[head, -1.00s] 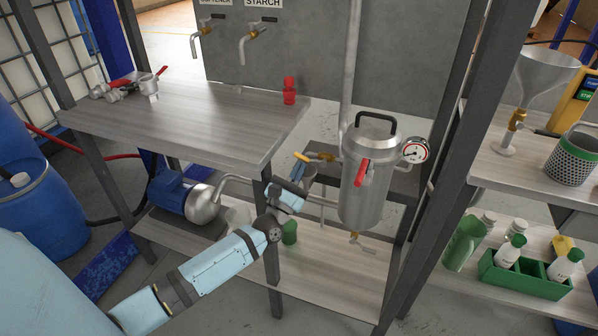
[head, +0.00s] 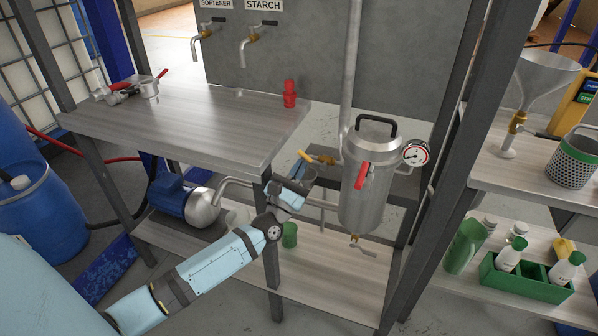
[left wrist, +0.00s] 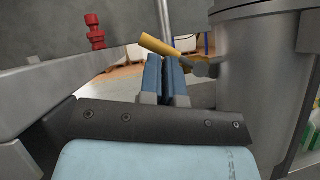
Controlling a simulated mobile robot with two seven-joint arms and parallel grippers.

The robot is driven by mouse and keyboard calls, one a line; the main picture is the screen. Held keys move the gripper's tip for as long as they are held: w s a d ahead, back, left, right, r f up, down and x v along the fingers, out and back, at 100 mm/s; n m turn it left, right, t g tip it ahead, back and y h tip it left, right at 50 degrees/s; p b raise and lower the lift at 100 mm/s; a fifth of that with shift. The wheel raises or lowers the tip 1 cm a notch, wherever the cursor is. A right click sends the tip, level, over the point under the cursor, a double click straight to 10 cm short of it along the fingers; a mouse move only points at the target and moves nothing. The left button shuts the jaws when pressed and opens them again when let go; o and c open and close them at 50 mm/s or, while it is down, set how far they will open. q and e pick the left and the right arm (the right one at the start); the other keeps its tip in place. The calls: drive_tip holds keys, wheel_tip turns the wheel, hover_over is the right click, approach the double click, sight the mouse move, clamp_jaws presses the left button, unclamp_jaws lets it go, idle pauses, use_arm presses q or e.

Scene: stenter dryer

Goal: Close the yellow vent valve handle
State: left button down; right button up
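The yellow vent valve handle (head: 306,158) is a short lever on a brass valve at the left side of the steel tank (head: 366,190). In the left wrist view the handle (left wrist: 160,46) slants down to the right toward the valve body, just beyond my fingertips. My left gripper (head: 298,167) is just below and left of the handle, with its blue fingers pointing up at it. In the left wrist view its fingers (left wrist: 163,60) are close together with nothing seen between them. Whether they touch the handle is unclear. My right gripper is out of view.
A red-handled valve (head: 361,176) and a pressure gauge (head: 415,154) are on the tank. The table (head: 200,125) edge lies close left of my gripper, with a red fitting (head: 289,94) on top. A blue pump (head: 175,200) stands on the lower shelf.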

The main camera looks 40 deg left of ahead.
sight(308, 159)
use_arm(q)
drive_tip(key=r+m+h+p, duration=0.1)
drive_tip(key=m, duration=0.1)
drive_tip(key=d+r+m+g+h+p, duration=0.1)
drive_tip(key=m+h+p, duration=0.1)
drive_tip(key=m, duration=0.1)
drive_tip(key=r+m+h+p, duration=0.1)
drive_tip(key=r+m, duration=0.1)
drive_tip(key=shift+w+d+r+m+g+h, duration=0.1)
drive_tip(key=shift+w+d+m+g+h, duration=0.2)
drive_tip(key=shift+d+g+h, duration=0.1)
drive_tip(key=shift+m+h+p, duration=0.3)
drive_tip(key=shift+m+p, duration=0.15)
drive_tip(key=shift+m, duration=0.25)
drive_tip(key=shift+d+m+g+h+p, duration=0.2)
drive_tip(key=shift+m+g+h+p, duration=0.25)
drive_tip(key=shift+m+g, duration=0.45)
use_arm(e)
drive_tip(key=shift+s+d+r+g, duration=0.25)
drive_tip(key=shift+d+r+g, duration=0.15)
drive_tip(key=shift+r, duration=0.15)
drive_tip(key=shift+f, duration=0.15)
use_arm(q)
drive_tip(key=shift+s+f, duration=0.1)
drive_tip(key=shift+f, duration=0.1)
